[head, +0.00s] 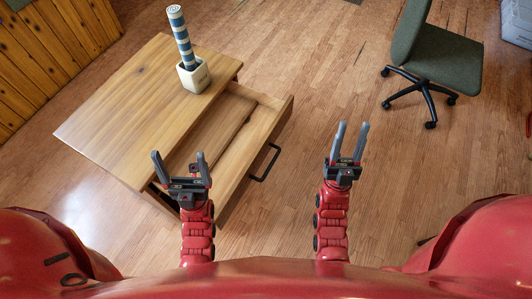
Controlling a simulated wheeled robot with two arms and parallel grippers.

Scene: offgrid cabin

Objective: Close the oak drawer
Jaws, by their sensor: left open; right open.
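The oak drawer (255,140) stands pulled out from the right side of a wooden cabinet (140,105), in the left half of the head view. A black bar handle (266,163) is on its front panel. The part of the drawer interior that shows looks empty. My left gripper (180,166) is open, in front of the near end of the cabinet and drawer, and hides part of them. My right gripper (350,143) is open and empty, to the right of the handle and apart from it, over the floor.
A pale square pot (194,77) holding a blue-and-cream striped column (180,35) stands on the cabinet top. A green office chair (435,55) is at the upper right. The wooden floor (420,175) between drawer and chair is clear. A wood-panelled wall (45,45) is at the left.

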